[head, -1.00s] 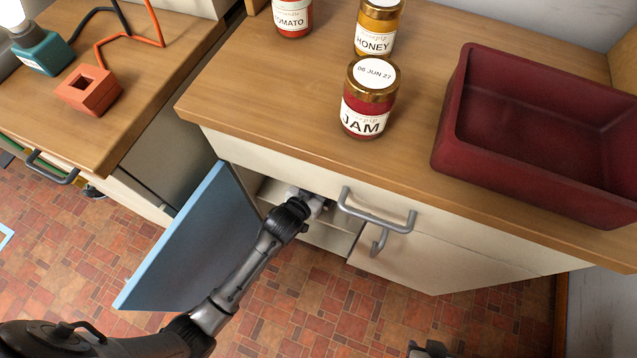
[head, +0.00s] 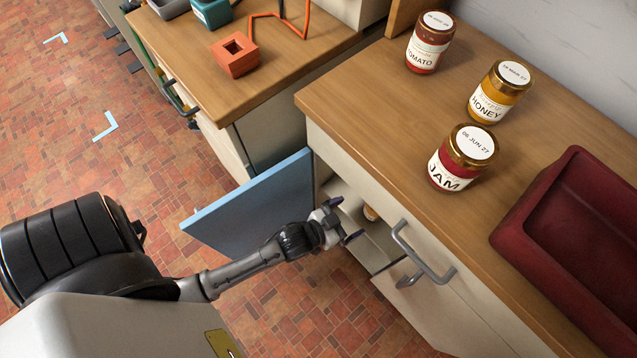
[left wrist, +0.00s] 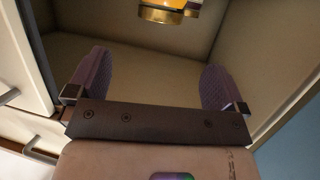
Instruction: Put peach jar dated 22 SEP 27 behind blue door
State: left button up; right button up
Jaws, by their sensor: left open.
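The blue door (head: 250,208) stands swung open at the left of the lower cabinet. A jar (head: 370,213) with a gold lid stands inside the cabinet, partly hidden; its date cannot be read. In the left wrist view the jar (left wrist: 168,12) shows orange contents and a gold lid at the top edge, beyond the fingers. My left gripper (head: 345,221) is at the cabinet opening, open and empty, apart from the jar. Its spread fingers also show in the left wrist view (left wrist: 154,78). My right gripper is not in view.
On the counter (head: 370,100) stand a tomato jar (head: 428,45), a honey jar (head: 494,95) and a jam jar (head: 458,160) dated 06 JUN 27. A dark red bin (head: 580,240) is at right. A drawer handle (head: 420,255) juts out right of the opening.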

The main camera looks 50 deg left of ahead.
pick_arm(q)
jog(key=shift+s+a, duration=0.1)
jog(key=shift+s, duration=0.05)
jog(key=s+a+r+g+y, duration=0.1)
jog(key=s+a+r+g, duration=0.1)
jog(key=s+g, duration=0.3)
jog(key=s+a+r+g+y, duration=0.1)
jog(key=s+g, duration=0.4)
jog(key=s, duration=0.7)
jog(key=shift+a+r+g, duration=0.4)
jog(key=shift+a+r, duration=0.1)
jog(key=shift+a, duration=0.35)
